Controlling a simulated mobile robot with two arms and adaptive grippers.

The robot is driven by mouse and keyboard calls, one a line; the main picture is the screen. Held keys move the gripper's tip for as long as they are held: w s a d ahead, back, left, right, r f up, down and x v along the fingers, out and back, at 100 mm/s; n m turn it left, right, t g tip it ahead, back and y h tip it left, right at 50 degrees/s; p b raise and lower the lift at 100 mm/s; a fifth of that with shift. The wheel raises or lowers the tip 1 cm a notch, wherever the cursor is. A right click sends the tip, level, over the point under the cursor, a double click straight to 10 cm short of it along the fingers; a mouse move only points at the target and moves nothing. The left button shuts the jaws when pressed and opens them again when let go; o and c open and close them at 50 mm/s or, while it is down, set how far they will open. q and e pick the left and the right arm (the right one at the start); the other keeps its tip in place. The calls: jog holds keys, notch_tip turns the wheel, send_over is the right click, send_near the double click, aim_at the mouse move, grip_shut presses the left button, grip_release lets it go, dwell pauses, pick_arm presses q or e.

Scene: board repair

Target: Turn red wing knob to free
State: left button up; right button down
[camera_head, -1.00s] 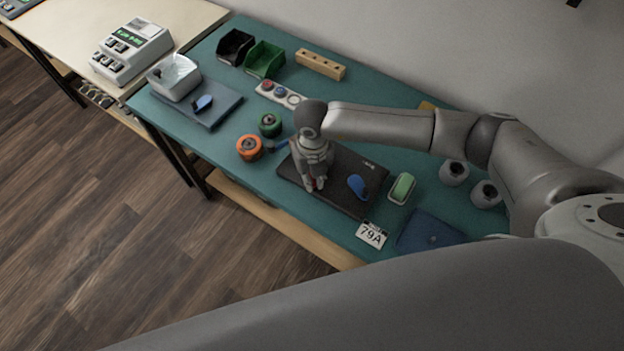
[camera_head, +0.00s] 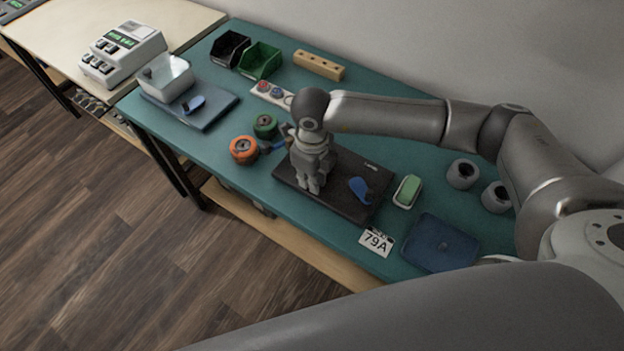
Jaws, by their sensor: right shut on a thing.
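My right gripper (camera_head: 311,186) points straight down over the left part of a dark board (camera_head: 345,200) on the teal bench. Its fingers are shut at the board's surface, around the spot of the red wing knob. The knob itself is hidden by the fingers now, so I cannot tell its angle. A blue wing-shaped knob (camera_head: 360,190) sits on the right part of the same board, clear of the gripper. My left gripper is not in view.
Orange (camera_head: 243,150) and green (camera_head: 265,126) rolls stand left of the board. A green block in a white dish (camera_head: 408,191), a 79A card (camera_head: 376,241), a blue pad (camera_head: 440,243) and two grey cylinders (camera_head: 463,174) lie right. Bins (camera_head: 260,61) stand behind.

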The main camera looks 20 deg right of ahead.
jog(key=shift+w+r, duration=0.1)
dwell(0.3)
jog(key=c, duration=1.5)
grip_release()
